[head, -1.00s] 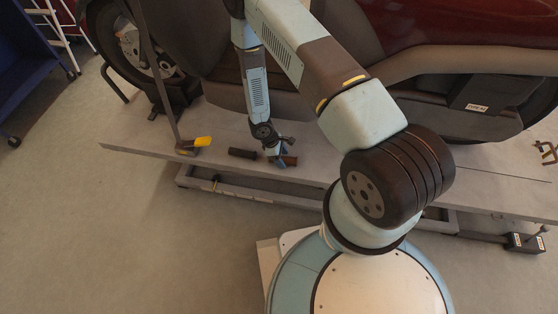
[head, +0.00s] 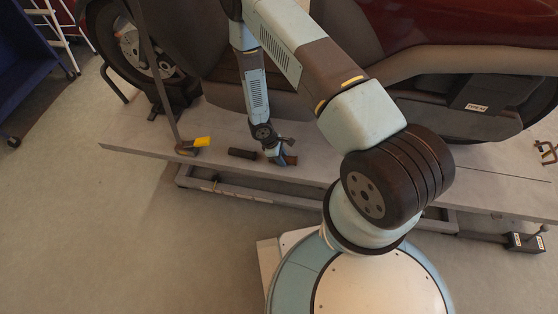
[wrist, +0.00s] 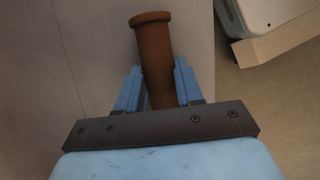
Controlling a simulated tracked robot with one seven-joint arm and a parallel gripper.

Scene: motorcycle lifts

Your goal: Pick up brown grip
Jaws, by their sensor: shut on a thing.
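The brown grip (wrist: 153,45) is a short cylinder with a flanged end. In the wrist view it lies between the two blue fingers of my gripper (wrist: 158,88), which is shut on it. The flanged end sticks out past the fingertips. In the head view my gripper (head: 277,158) is low over the grey lift platform (head: 340,177), and the grip's brown end (head: 291,160) shows just right of the fingers. Whether the grip touches the platform is hard to tell.
A dark cylinder (head: 242,153) lies on the platform just left of my gripper. A yellow-handled item (head: 202,142) is further left. The dark red motorcycle (head: 450,25) stands behind. Open floor (head: 110,230) lies in front left.

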